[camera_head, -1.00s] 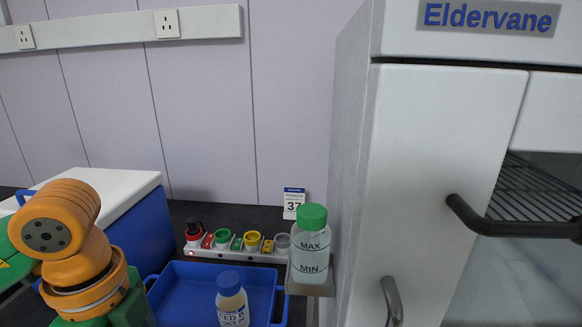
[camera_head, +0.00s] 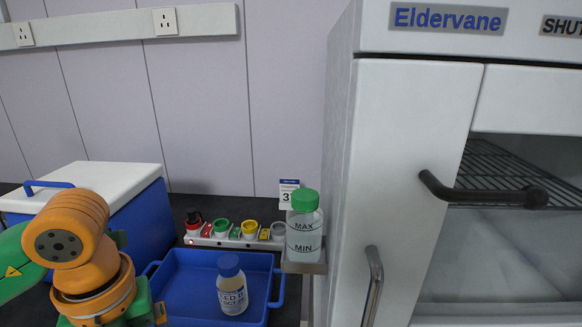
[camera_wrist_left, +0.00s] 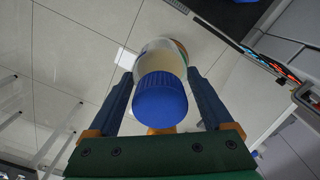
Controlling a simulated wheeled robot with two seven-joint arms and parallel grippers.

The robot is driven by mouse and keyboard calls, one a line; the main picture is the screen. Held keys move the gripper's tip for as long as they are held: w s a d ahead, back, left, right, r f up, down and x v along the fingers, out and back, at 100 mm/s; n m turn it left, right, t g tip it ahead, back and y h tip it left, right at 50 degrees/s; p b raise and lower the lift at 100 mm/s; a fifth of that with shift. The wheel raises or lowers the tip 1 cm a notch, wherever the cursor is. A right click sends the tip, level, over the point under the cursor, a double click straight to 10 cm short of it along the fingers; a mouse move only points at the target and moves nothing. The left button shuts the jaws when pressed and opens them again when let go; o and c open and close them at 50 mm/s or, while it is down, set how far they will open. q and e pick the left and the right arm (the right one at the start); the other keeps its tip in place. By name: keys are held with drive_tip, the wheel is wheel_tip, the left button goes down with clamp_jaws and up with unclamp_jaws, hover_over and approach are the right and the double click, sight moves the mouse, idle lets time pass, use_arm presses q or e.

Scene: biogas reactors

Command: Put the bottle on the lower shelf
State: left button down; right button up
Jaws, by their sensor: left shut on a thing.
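My left gripper (camera_wrist_left: 160,78) is shut on a blue-capped bottle (camera_wrist_left: 160,100), seen from its cap end in the left wrist view, with floor behind it. The bottle's far end is partly hidden behind its cap. In the head view the orange-and-green left arm shows at lower left, but its fingers and the held bottle are out of frame. A white cabinet (camera_head: 405,180) marked Eldervane stands at right. A dark wire shelf (camera_head: 510,175) shows behind its glazed front. No lower shelf can be made out. My right gripper is in neither view.
A blue tray (camera_head: 180,290) holds another blue-capped bottle (camera_head: 231,285). A green-capped bottle (camera_head: 304,228) stands on a small bracket beside the cabinet. A blue cooler box (camera_head: 130,195) with a white lid stands at left.

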use_arm(q)
drive_tip(key=m, duration=0.6)
drive_tip(key=d+f+m, duration=0.1)
drive_tip(key=m, duration=0.3)
drive_tip(key=shift+w, duration=0.2)
drive_tip(key=m, duration=0.4)
drive_tip(key=f+m, duration=0.1)
drive_tip(key=m, duration=0.2)
drive_tip(key=shift+w+d, duration=0.15)
drive_tip(key=shift+d, duration=0.05)
drive_tip(key=m, duration=0.3)
drive_tip(key=shift+d+f+m, duration=0.15)
drive_tip(key=shift+m, duration=0.25)
drive_tip(key=m, duration=0.7)
drive_tip(key=shift+d+f, duration=0.3)
drive_tip(key=shift+f, duration=0.05)
drive_tip(key=m, duration=0.3)
drive_tip(key=shift+w+d+f+m, duration=0.1)
drive_tip(key=shift+d+f+m, duration=0.05)
drive_tip(key=shift+m, duration=0.25)
drive_tip(key=m, duration=0.6)
drive_tip(key=shift+d+f, duration=0.3)
wheel_tip(320, 180, down, 4)
drive_tip(key=m, duration=0.4)
drive_tip(key=shift+w+d+r, duration=0.1)
drive_tip(key=shift+d, duration=0.05)
